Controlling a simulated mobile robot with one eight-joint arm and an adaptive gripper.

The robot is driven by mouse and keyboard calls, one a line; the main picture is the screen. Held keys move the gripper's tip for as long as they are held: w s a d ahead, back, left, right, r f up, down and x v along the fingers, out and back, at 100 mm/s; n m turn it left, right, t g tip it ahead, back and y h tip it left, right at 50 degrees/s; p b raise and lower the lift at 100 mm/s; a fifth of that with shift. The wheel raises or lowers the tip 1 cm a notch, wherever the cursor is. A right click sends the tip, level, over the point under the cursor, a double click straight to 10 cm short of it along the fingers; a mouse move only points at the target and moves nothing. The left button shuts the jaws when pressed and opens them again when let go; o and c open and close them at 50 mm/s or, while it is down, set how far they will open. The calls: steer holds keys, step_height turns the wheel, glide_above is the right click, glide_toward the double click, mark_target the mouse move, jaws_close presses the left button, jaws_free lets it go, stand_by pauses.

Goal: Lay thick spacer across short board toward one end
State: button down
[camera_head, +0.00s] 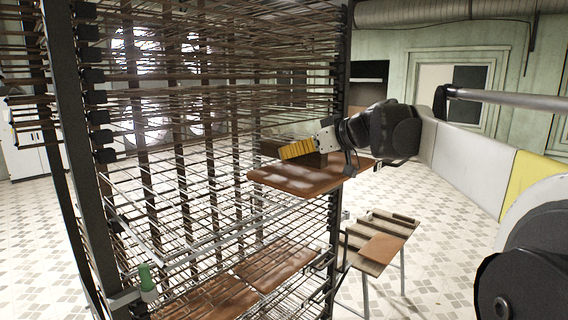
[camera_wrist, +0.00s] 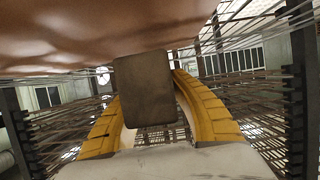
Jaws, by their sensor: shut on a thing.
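My gripper (camera_head: 298,149) has yellow fingers and is shut on a dark brown block, the thick spacer (camera_head: 316,160). In the head view the spacer shows just over a reddish-brown board (camera_head: 300,182) that juts from the rack; I cannot tell whether they touch. In the wrist view the spacer (camera_wrist: 145,88) sits between the two yellow fingers of my gripper (camera_wrist: 150,110), its end face toward the camera. A large brown board surface (camera_wrist: 110,30) fills the top of that view, close to the spacer. Which board is the short one is unclear.
The tall wire rack (camera_head: 190,150) stands right by the gripper, with many thin rods. More brown boards (camera_head: 275,265) lie on a lower level. A slatted stand (camera_head: 355,250) bearing a small flat board (camera_head: 383,248) is at the lower right. Tiled floor is open behind.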

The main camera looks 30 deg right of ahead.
mark_target(325, 156)
steer(key=shift+f+p, duration=0.45)
steer(key=shift+f, duration=1.45)
steer(key=c, duration=1.3)
jaws_free()
steer(key=shift+f, duration=0.1)
steer(key=shift+o, duration=0.2)
steer(key=shift+r, duration=0.25)
steer(key=b+v, duration=0.2)
steer(key=v, duration=1)
